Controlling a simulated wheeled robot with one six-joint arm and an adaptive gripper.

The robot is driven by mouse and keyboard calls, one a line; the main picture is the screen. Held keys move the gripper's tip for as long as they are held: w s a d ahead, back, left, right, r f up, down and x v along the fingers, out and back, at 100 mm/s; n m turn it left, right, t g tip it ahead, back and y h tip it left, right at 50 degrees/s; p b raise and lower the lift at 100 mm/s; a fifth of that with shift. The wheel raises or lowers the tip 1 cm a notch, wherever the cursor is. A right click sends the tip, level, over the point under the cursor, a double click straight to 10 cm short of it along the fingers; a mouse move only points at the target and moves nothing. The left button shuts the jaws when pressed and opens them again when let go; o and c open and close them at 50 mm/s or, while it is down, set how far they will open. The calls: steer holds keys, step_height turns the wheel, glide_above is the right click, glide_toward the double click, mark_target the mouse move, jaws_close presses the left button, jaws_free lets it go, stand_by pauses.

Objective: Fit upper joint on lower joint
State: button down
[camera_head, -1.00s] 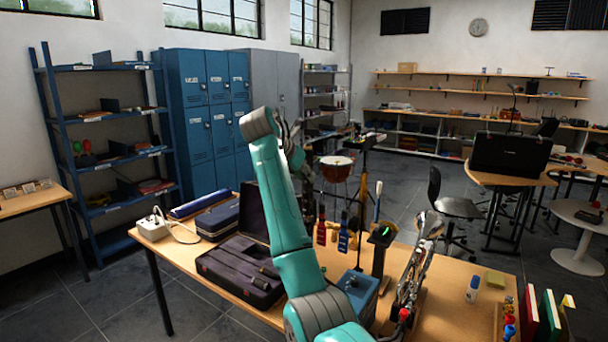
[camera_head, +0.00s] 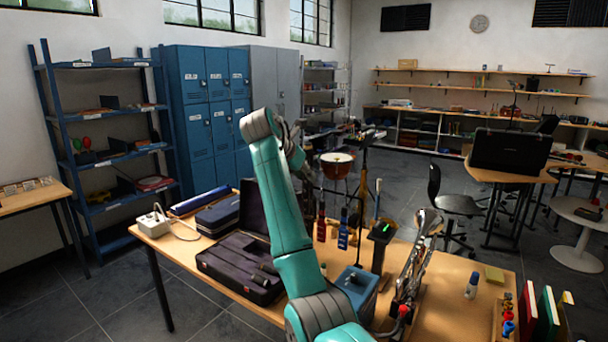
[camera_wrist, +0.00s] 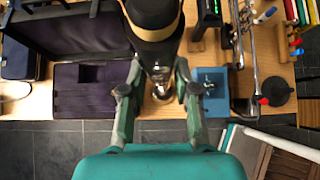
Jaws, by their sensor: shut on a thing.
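My gripper (camera_wrist: 156,92) is shut around a black cylindrical joint (camera_wrist: 154,15) with a gold-coloured ring and metal keywork, seen steeply from above in the wrist view. The joint fills the space between the fingers and comes close to the camera at the top of the picture. A shiny metal part (camera_wrist: 161,92) shows below it between the fingertips. I cannot tell the lower joint apart from the held piece, or whether the two touch. In the head view my arm hides the gripper and the joint.
An open case (camera_head: 232,262) with purple lining lies left; its lining also shows in the wrist view (camera_wrist: 80,102). A blue box (camera_head: 360,290) stands close right. Beyond it are a black stand (camera_head: 380,245) and a silver instrument (camera_head: 410,275). Books (camera_head: 548,318) stand at the right.

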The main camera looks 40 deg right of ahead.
steer(key=shift+f, duration=0.4)
steer(key=c, duration=0.8)
jaws_free()
steer(key=shift+o, duration=0.2)
steer(key=shift+r, duration=0.1)
steer(key=shift+r, duration=0.1)
steer(key=shift+c, duration=0.4)
steer(key=shift+v, duration=3)
